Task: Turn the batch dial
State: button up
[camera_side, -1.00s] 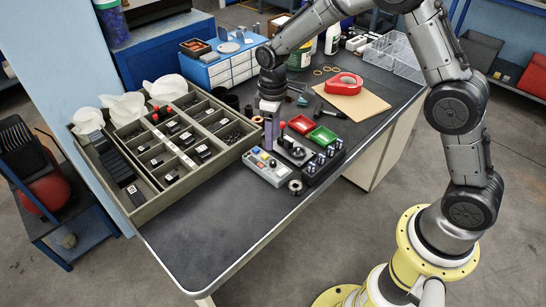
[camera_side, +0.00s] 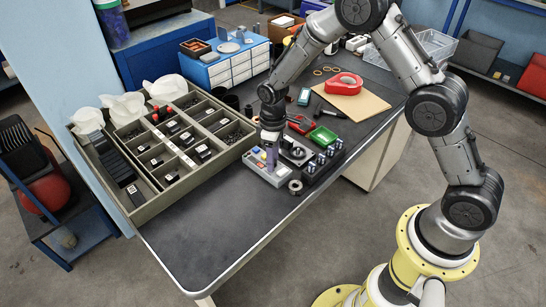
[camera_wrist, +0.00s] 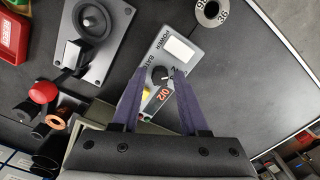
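The batch dial is a small black knob (camera_wrist: 160,75) with a white mark, on a grey control box (camera_wrist: 181,50) that also shows in the side view (camera_side: 259,171). "POWER", part of another word and a red "0/2" show on the box. My gripper (camera_wrist: 159,72) has two purple fingers, parted, with the dial showing between their tips. In the side view my gripper (camera_side: 271,167) points down over the box and hides part of its top. The fingers look empty; I cannot tell whether they touch the dial or hang just above it.
A red-topped lever (camera_wrist: 42,92) is near the fingers. A metal ring (camera_side: 295,187) lies by the box. A compartment tray (camera_side: 148,200) lies to the left; the front mat (camera_side: 215,235) is clear.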

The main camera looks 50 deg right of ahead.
grip_shut()
jog(key=m, duration=1.2)
jog(key=shift+m, duration=2)
jog(key=shift+o, duration=1.5)
grip_release()
